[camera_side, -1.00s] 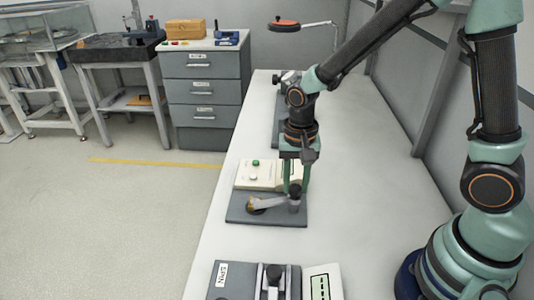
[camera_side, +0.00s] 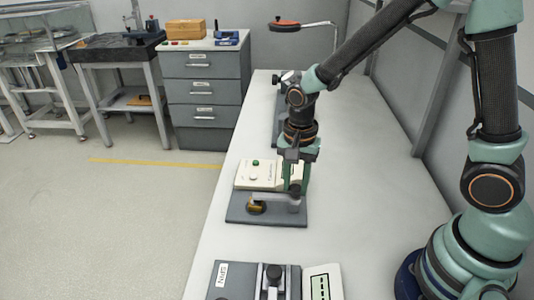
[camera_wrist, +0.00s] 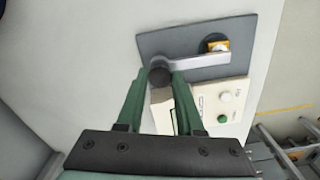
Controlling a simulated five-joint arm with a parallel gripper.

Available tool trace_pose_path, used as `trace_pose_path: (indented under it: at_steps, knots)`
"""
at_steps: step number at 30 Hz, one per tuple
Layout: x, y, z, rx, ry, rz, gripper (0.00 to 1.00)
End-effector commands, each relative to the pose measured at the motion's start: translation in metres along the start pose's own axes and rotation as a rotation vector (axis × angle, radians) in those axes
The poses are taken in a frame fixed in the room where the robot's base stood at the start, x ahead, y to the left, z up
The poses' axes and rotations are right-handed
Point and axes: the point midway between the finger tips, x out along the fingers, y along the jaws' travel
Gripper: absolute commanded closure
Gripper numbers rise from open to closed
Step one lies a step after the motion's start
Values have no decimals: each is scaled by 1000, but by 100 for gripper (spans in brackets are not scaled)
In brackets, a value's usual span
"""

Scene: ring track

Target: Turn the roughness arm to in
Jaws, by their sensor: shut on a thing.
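The roughness arm (camera_wrist: 198,61) is a pale grey lever with a dark round knob (camera_wrist: 160,76) at one end. It lies over a dark grey plate (camera_wrist: 165,42); in the side view the arm (camera_side: 279,198) also shows, partly behind my gripper. Its far end lies beside a small brass-coloured piece (camera_wrist: 218,45) on a dark round spot. In the wrist view the two green fingers of my gripper (camera_wrist: 160,82) stand on either side of the knob and are shut on it. In the side view my gripper (camera_side: 293,190) points down over the plate's right part.
A cream box (camera_side: 256,174) with a green and a white button stands behind the plate. A grey device marked SPAN (camera_side: 230,284) and a display panel (camera_side: 322,284) are at the front. The bench (camera_side: 370,170) is clear to the right. A lamp (camera_side: 285,25) stands at the back.

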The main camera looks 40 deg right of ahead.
Motion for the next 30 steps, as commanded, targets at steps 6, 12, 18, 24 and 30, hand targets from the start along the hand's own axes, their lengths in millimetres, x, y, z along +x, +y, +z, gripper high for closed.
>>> trace_pose_path:
  at_steps: [6, 12, 18, 24, 30]
  knots:
    - [-1, 0, 0, 2, 0, -1, 34]
    - [0, 0, 0, 0, 0, 0, 34]
    - [-5, -1, 0, 0, 1, -3, 34]
    - [-36, -2, -1, 0, 2, -7, 34]
    - [-78, -1, -1, 0, 3, -8, 34]
